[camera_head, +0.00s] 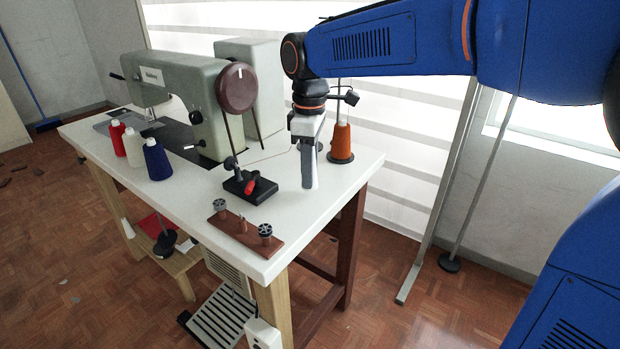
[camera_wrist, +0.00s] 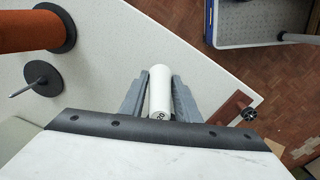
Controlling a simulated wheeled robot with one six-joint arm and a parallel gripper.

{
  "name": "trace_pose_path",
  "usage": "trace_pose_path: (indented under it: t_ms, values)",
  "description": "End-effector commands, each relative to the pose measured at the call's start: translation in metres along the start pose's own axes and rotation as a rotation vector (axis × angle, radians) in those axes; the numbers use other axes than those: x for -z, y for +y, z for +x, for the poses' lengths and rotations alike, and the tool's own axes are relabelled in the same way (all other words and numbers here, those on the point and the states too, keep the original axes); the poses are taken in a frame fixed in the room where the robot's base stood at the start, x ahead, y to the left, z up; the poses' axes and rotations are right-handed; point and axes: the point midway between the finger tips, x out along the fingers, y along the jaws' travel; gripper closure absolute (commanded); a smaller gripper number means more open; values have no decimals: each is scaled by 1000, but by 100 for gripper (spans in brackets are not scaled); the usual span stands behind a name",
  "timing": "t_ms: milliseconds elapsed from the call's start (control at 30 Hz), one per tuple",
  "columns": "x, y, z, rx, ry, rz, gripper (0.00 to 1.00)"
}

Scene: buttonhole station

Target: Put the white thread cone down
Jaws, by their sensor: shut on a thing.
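My gripper (camera_head: 308,182) points down over the right part of the white table (camera_head: 330,200). In the wrist view its two grey fingers (camera_wrist: 160,88) are shut on the white thread cone (camera_wrist: 160,86). This is a smooth white, nearly cylindrical piece with a dark mark at its near end. In the head view the fingers hide it. I cannot tell whether it touches the tabletop. In the wrist view a bare black disc with a pin (camera_wrist: 42,78) stands to the left of the gripper.
An orange cone (camera_head: 341,138) stands on a black base behind my gripper. Red (camera_head: 117,138), cream (camera_head: 134,147) and blue (camera_head: 156,160) cones stand at left by the sewing machine (camera_head: 180,90). A black block (camera_head: 250,188) and a brown board (camera_head: 243,232) lie left of the gripper.

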Motion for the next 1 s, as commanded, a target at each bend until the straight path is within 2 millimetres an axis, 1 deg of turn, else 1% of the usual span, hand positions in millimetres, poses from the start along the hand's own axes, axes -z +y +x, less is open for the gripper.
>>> trace_pose_path:
  t_ms: [33, 100, 167, 533, 567, 600, 633, 900, 1000]
  values:
    - [0, 0, 8, 2, -2, 0, 92]
    - [0, 0, 16, 2, -2, 0, 92]
    - [0, 0, 21, 1, -1, 0, 92]
    - [0, 0, 24, 0, 0, 0, 92]
    - [0, 0, 24, 0, 0, 0, 66]
    - [0, 0, 24, 0, 0, 0, 57]
    - [0, 0, 24, 0, 0, 0, 52]
    - [0, 0, 24, 0, 0, 0, 52]
    - [0, 0, 20, 0, 0, 0, 52]
